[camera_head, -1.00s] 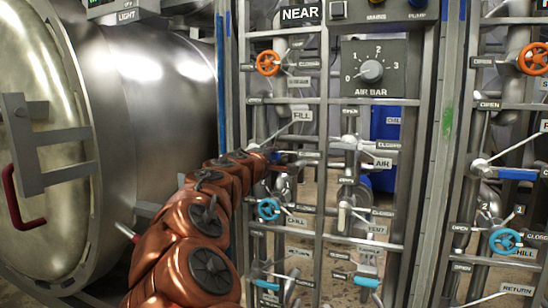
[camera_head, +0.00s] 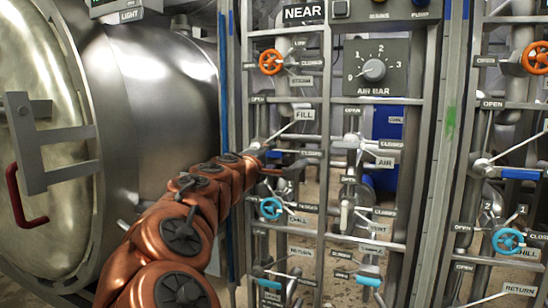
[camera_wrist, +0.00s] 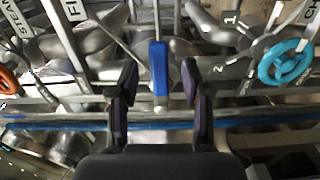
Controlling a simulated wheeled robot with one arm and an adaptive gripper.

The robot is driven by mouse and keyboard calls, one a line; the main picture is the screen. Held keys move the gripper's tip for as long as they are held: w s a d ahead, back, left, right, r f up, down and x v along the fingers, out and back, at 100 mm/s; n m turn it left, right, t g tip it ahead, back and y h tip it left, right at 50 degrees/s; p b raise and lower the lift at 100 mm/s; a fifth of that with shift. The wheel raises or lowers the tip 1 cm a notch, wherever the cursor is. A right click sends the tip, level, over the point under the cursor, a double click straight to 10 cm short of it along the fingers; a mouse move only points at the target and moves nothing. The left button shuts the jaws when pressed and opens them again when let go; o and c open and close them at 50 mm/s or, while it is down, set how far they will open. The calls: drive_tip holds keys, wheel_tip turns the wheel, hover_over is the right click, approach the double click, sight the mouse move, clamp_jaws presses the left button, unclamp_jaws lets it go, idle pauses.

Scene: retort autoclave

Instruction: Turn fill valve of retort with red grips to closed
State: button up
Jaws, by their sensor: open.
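The retort (camera_head: 160,100) with a red grip (camera_head: 20,200) on its door stands at the left. Beside it, the NEAR panel carries a FILL label (camera_head: 305,114), with an OPEN label (camera_head: 258,99) above and a CLOSED label (camera_head: 309,154) below. In the head view my gripper (camera_head: 287,168) is at this valve and hides most of it. In the wrist view the valve's blue lever handle (camera_wrist: 159,70) lies between the two spread fingers of my gripper (camera_wrist: 159,88). A gap shows on both sides of the handle. I cannot tell how deep it sits between them.
An orange steam wheel (camera_head: 271,62) is above and a cyan chill wheel (camera_head: 271,208) below the gripper. Metal rails and an air valve lever (camera_head: 352,143) are close on the right. A second panel with a blue fill lever (camera_head: 520,174) stands farther right.

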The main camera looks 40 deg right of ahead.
drive_tip(key=v, duration=0.7)
drive_tip(key=shift+s+a, duration=0.2)
drive_tip(key=shift+a, duration=0.05)
idle(0.3)
drive_tip(key=s+a+r+m+g+y+p, duration=0.1)
drive_tip(key=s+r+m+g+y+p, duration=0.15)
drive_tip(key=s+p, duration=0.55)
drive_tip(key=s+a+r+m+g+y+p, duration=0.1)
drive_tip(key=s+r+m+g+y+p, duration=0.25)
drive_tip(key=p, duration=0.75)
drive_tip(key=s+a+r+g+y+p, duration=0.1)
drive_tip(key=s+a+y+p, duration=0.4)
drive_tip(key=s+a+p, duration=0.5)
drive_tip(key=s+a+r+n+g+y+p, duration=0.1)
drive_tip(key=s+a+y+p, duration=0.4)
drive_tip(key=s+a+p, duration=0.5)
drive_tip(key=a+r+g+p, duration=0.1)
drive_tip(key=a+p, duration=0.4)
drive_tip(key=p, duration=0.1)
drive_tip(key=shift+s+a+r, duration=0.25)
drive_tip(key=shift+a, duration=0.1)
drive_tip(key=shift+d, duration=0.1)
